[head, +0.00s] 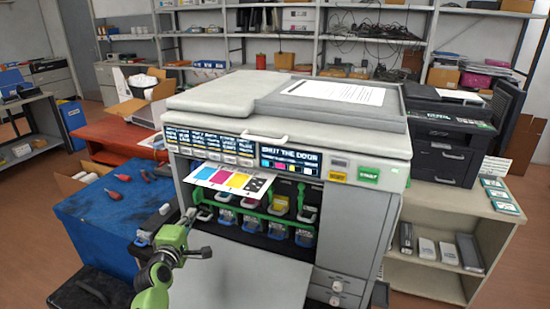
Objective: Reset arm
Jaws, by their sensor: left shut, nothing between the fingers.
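My left arm, green and dark grey, rises from the bottom left, and my left gripper (189,216) is in front of the printer's left side. It is shut and empty, and its fingertips are small and hard to make out. The large grey printer (350,230) stands in the middle with its front door (245,275) folded down open. Several toner cartridges (279,205) with coloured parts sit in the open bay behind a green bar. The printer's display (290,161) reads "SHUT THE DOOR". My right gripper is not in view.
A blue-topped table (100,225) with red-handled tools stands close on the left. A printed colour sheet (232,179) sticks out above the bay. A shelf unit (425,275) with boxes and a black printer (445,140) stands at the right.

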